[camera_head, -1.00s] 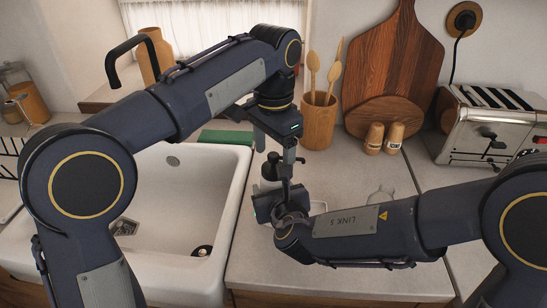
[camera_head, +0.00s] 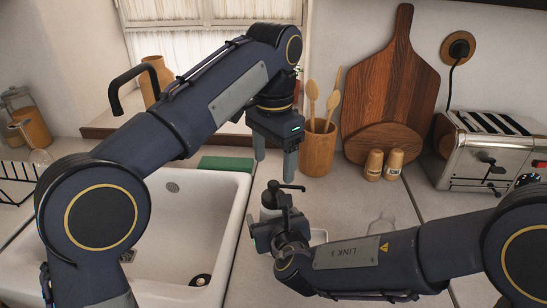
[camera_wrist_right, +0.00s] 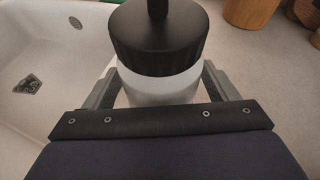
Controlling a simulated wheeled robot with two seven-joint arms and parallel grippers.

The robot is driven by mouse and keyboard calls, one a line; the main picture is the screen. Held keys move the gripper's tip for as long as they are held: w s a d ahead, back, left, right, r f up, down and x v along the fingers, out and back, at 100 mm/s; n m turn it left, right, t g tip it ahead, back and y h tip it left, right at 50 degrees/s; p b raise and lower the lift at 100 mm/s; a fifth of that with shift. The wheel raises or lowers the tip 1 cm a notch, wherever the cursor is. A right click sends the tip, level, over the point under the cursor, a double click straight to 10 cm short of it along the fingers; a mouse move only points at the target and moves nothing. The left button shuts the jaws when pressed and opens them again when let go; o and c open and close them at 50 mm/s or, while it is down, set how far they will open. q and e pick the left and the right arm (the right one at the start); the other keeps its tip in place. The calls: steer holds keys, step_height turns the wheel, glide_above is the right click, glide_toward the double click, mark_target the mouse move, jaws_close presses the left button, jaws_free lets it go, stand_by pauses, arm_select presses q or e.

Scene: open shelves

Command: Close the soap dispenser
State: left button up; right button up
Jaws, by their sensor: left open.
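The soap dispenser (camera_head: 270,197) stands upright on the counter right of the sink, with a black pump head (camera_head: 284,187) whose spout points right in the head view. In the right wrist view its white body (camera_wrist_right: 160,92) sits under a wide black ribbed cap (camera_wrist_right: 158,38). My right gripper (camera_wrist_right: 160,76) has a finger on each side of the body and appears closed on it; in the head view the arm hides the lower body.
The white sink (camera_head: 235,215) is on the left, with a green sponge (camera_head: 226,164) on its back rim. Behind stand a wooden utensil pot (camera_head: 318,150), cutting boards (camera_head: 400,75) and two shakers (camera_head: 384,165). A toaster (camera_head: 490,155) is at the right.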

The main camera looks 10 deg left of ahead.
steer(key=shift+s, duration=0.1)
steer(key=v, duration=0.7)
steer(key=shift+s, duration=0.25)
steer(key=shift+d+r, duration=0.1)
steer(key=shift+d, duration=0.05)
